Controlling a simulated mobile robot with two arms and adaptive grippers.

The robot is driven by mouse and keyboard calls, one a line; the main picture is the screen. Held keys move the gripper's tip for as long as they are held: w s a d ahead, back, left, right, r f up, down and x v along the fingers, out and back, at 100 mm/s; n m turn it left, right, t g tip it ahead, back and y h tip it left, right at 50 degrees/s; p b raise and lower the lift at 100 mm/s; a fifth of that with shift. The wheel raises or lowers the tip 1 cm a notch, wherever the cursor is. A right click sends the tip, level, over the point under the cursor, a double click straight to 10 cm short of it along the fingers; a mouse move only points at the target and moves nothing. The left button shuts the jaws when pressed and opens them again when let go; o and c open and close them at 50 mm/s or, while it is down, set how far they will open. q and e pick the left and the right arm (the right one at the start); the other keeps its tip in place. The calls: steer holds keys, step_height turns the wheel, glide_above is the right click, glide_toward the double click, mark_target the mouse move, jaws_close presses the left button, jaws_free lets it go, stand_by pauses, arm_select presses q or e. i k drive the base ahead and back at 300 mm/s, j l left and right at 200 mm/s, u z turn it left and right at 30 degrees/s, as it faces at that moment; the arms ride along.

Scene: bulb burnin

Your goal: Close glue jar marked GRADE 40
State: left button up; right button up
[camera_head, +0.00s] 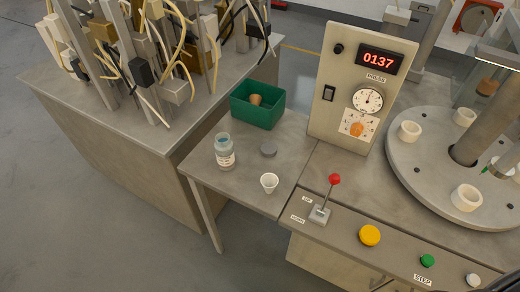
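A clear glass jar (225,152) with bluish contents and a white label stands upright on the small side table. The print on its label is too small to read. Its mouth looks uncovered. A grey round lid (268,149) lies flat on the table to the right of the jar, apart from it. Neither of my grippers can be made out in the head view; only a dark edge shows in the bottom right corner.
A small white cup (269,182) stands in front of the lid. A green bin (240,110) holding a brownish object (256,99) is behind. A control box (345,110) reading 0137, a red-knobbed lever (334,180) and a round turntable (425,180) are at right. A cluttered bench (130,130) is at left.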

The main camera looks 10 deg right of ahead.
mark_target(223, 145)
steer(key=i+j, duration=0.15)
steer(key=j, duration=0.2)
steer(key=i+j, duration=0.15)
steer(key=j, duration=0.2)
steer(key=i+j, duration=0.15)
steer(key=j, duration=0.2)
steer(key=i+j, duration=0.15)
steer(key=j, duration=0.2)
steer(key=i+j, duration=0.1)
steer(key=j, duration=0.25)
steer(key=z, duration=1.35)
